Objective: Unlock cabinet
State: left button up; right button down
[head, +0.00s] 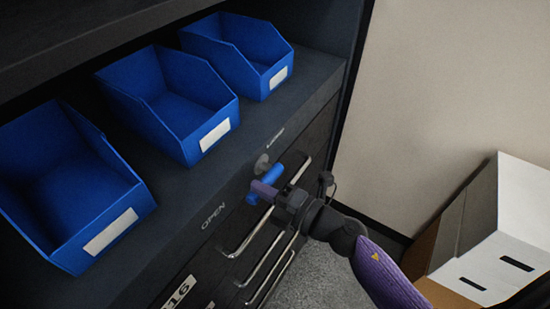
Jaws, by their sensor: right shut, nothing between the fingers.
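The dark cabinet (318,140) has a round grey lock (262,163) on its front edge, with a blue key or handle (275,174) beside it. The word OPEN (213,215) is printed to the lower left of the lock, and another small label (275,138) to its upper right is too blurred to read. My right gripper (263,188) is shut and empty, its purple fingertips crossing in front of the blue handle. I cannot tell whether they touch it. My left gripper is out of view.
Three blue bins (205,150) with white labels stand open on the shelf above the lock. Drawers with metal bar handles (247,236) lie below it. White and brown boxes (515,205) stand at the right by a pale wall.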

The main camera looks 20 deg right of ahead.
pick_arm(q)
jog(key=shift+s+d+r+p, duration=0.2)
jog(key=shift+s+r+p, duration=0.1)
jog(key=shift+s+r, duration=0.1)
pick_arm(e)
jog(key=r+v, duration=0.1)
jog(key=v, duration=0.7)
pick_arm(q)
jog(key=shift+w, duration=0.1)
pick_arm(e)
jog(key=shift+r, duration=0.1)
